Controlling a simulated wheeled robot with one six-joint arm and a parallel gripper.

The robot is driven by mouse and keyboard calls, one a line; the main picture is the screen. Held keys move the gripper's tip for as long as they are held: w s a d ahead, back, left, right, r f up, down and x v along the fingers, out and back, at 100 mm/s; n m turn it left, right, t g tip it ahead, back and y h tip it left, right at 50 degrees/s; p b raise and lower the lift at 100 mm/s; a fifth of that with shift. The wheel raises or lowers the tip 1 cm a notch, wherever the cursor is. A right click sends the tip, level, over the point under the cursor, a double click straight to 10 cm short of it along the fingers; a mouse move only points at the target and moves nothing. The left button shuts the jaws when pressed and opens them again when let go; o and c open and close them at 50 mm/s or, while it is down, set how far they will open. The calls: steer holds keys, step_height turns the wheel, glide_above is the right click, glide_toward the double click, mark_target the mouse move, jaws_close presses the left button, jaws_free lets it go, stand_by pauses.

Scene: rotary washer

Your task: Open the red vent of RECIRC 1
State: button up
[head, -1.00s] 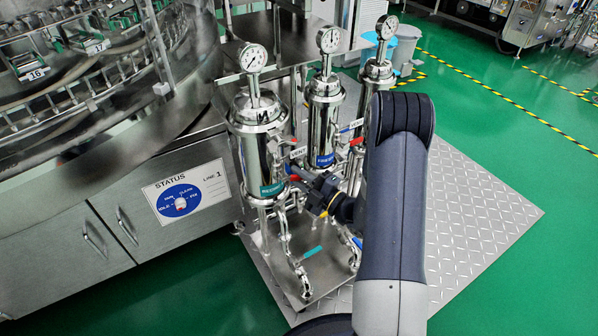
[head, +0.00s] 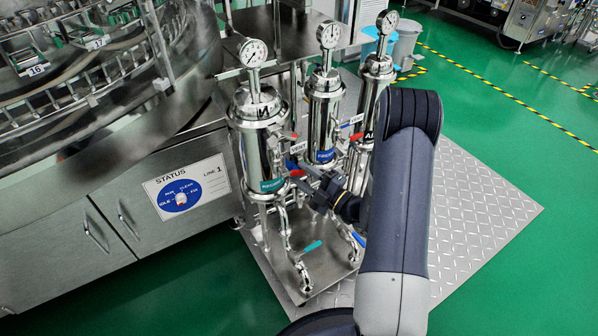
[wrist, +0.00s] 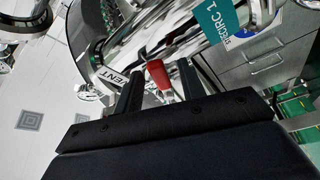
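The RECIRC 1 housing (head: 256,150) is the nearest steel filter cylinder, with a teal label (head: 272,185). The label also shows upper right in the wrist view (wrist: 222,18). My gripper (wrist: 158,84) is open, with one finger on each side of the red handle and gaps visible. In the head view my gripper (head: 312,190) is beside the cylinder's right side, where the small red handle (head: 298,173) is partly hidden.
The blue-labelled cylinder (head: 324,120) and a third cylinder (head: 374,95) stand close behind, each with a red vent handle. A washer cabinet (head: 110,215) stands left. Diamond-plate floor (head: 475,210) is clear at right.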

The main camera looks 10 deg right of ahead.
steer(key=p+v, duration=0.1)
steer(key=v, duration=0.8)
steer(key=shift+p, duration=0.3)
